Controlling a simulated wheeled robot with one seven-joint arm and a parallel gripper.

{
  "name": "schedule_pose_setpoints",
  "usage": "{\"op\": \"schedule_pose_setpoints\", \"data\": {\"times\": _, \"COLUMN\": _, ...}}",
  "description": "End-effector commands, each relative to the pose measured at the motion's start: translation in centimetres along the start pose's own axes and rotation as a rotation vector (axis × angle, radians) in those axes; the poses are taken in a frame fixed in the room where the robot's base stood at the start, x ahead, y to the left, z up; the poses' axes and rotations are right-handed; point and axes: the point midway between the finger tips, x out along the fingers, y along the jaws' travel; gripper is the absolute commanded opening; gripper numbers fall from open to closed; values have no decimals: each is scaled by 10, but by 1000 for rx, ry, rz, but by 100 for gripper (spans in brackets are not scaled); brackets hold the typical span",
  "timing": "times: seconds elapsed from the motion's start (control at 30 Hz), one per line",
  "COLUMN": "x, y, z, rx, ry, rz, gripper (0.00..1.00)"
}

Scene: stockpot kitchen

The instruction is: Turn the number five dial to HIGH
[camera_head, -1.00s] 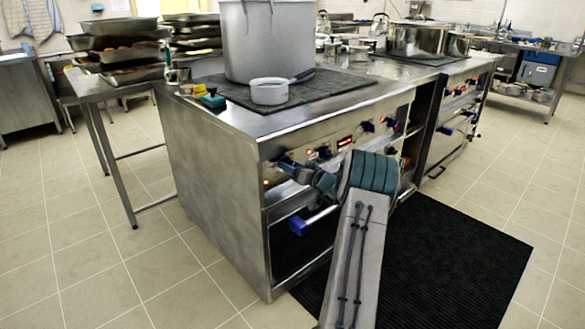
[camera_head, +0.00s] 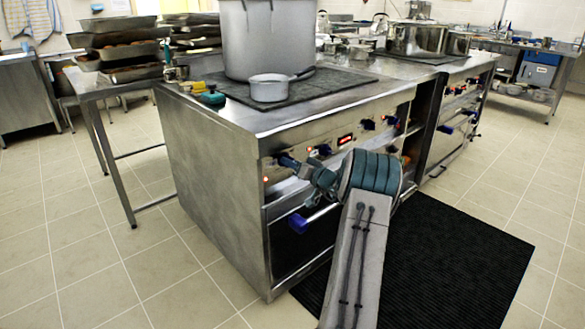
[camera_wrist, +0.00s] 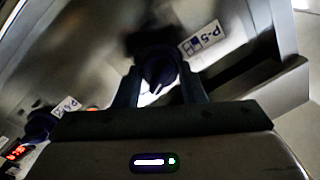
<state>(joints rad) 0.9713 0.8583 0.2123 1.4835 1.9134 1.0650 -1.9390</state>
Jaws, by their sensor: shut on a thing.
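The number five dial (camera_wrist: 157,70) is a dark blue knob in the wrist view, beside a label (camera_wrist: 202,39) reading P-5. My gripper (camera_wrist: 158,88) is shut on it, one finger on each side. A pale pointer line shows on the dial's face and looks slanted. In the head view my gripper (camera_head: 288,163) reaches the left end of the stove's front panel (camera_head: 336,126). There the arm and gripper mostly hide the dial.
Another blue knob (camera_wrist: 40,124) and a red display (camera_wrist: 17,152) lie to the left in the wrist view. Below the panel is an oven handle with a blue end (camera_head: 298,223). A stockpot (camera_head: 268,40) and a saucepan (camera_head: 269,88) stand on the stovetop. A black mat (camera_head: 450,260) covers the floor in front.

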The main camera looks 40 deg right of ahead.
Motion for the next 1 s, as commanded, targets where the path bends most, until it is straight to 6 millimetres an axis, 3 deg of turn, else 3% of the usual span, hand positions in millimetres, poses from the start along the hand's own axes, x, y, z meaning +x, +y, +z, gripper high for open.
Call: {"op": "schedule_pose_setpoints", "data": {"times": 1.0, "x": 0, "y": 1, "z": 3, "rx": 952, "ry": 67, "rz": -25, "gripper": 14}}
